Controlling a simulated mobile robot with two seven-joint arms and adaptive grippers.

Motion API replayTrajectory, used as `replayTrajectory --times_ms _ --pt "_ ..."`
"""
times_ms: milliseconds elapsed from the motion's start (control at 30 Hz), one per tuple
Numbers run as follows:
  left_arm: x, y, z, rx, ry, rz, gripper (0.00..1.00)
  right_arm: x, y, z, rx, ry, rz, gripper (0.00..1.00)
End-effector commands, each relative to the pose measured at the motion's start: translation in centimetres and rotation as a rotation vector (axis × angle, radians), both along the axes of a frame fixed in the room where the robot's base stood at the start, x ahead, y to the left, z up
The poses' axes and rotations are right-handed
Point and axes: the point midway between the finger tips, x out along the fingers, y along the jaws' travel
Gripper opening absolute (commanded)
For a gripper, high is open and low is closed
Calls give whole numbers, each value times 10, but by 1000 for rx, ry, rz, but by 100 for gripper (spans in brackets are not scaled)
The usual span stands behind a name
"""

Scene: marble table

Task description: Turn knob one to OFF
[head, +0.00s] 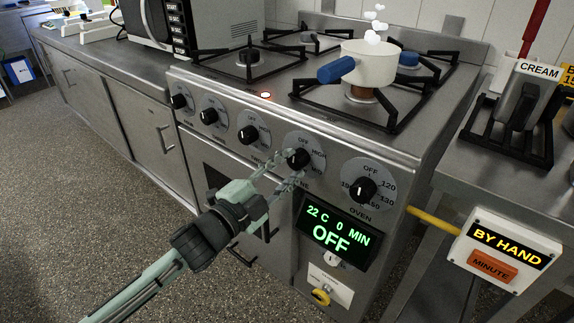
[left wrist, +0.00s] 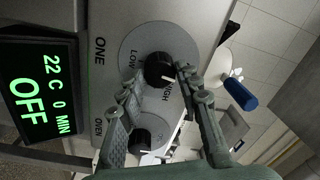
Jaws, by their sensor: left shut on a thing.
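Knob one (head: 298,158) is a black knob on a grey dial at the stove front, left of the oven knob. OFF, HIGH and MID show around it in the head view. My left gripper (head: 291,170) reaches it from below and is shut on it. In the left wrist view, the gripper's fingers (left wrist: 160,86) lie on either side of the knob (left wrist: 158,68). The knob's white mark there points right and slightly down, on the HIGH side; its exact setting is unclear. OFF is hidden in that view. My right gripper is not in view.
The oven knob (head: 363,190) sits close on the right, and several other knobs line the left. A steaming white pot (head: 368,65) stands on a burner. The oven display (head: 331,231) reads OFF. A BY HAND box (head: 507,249) juts out at right.

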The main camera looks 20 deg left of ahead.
Motion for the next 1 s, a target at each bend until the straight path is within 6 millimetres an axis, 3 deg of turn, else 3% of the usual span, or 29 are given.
replayTrajectory --times_ms 367,400,567,867,1000 --pt "0 0 0 -4 1 -1 5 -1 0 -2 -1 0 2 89" --pt "0 0 0 -4 1 -1 36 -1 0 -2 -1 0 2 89" --pt "0 0 0 -3 1 -1 55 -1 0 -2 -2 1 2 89" --pt "-1 0 0 -3 2 -1 55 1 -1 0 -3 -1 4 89" --pt "-12 4 -2 -3 5 0 55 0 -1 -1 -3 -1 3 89"
